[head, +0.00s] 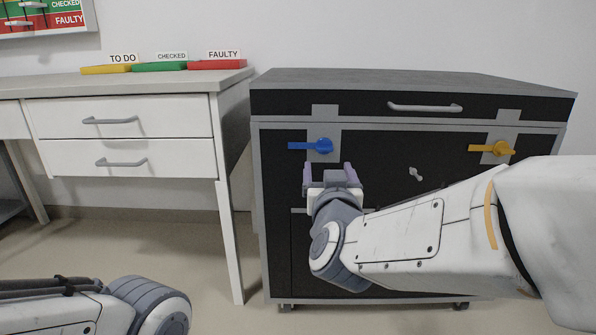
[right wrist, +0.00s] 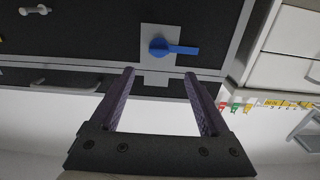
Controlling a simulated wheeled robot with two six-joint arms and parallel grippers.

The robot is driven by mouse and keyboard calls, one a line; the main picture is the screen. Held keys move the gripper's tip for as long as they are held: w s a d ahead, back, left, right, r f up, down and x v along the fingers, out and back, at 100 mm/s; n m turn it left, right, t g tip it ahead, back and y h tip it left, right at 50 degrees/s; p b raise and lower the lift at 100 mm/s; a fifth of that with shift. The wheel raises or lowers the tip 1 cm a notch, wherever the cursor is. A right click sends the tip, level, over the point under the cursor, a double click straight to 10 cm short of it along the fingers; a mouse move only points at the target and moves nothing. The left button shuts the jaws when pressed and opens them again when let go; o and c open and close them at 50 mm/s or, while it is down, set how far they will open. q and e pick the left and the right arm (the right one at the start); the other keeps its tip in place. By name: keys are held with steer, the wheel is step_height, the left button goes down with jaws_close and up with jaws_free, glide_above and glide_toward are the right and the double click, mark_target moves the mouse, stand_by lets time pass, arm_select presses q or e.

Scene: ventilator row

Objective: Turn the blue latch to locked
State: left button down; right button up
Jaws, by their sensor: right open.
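The blue latch (head: 323,145) sits on a grey plate at the upper left of the black cabinet front, and its handle points left, lying level. It also shows in the right wrist view (right wrist: 160,48), which is upside down, with its handle pointing right. My right gripper (head: 328,170) is open and empty, just below the latch in the head view. In the right wrist view the two purple fingers (right wrist: 159,73) point toward the latch and stand apart from it. My left arm shows at the lower left of the head view, but its gripper is out of frame.
A yellow latch (head: 492,149) is at the cabinet's upper right, with a small grey knob (head: 415,173) between. A white desk (head: 150,85) with TO DO, CHECKED and FAULTY trays stands left.

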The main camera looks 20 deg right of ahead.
mark_target(324, 149)
steer(key=p+x, duration=0.8)
steer(key=x, duration=0.1)
steer(key=shift+w+d+f, duration=0.15)
steer(key=shift+w, duration=0.05)
steer(key=shift+w+d, duration=0.1)
steer(key=shift+w, duration=0.35)
jaws_close()
stand_by(1.1)
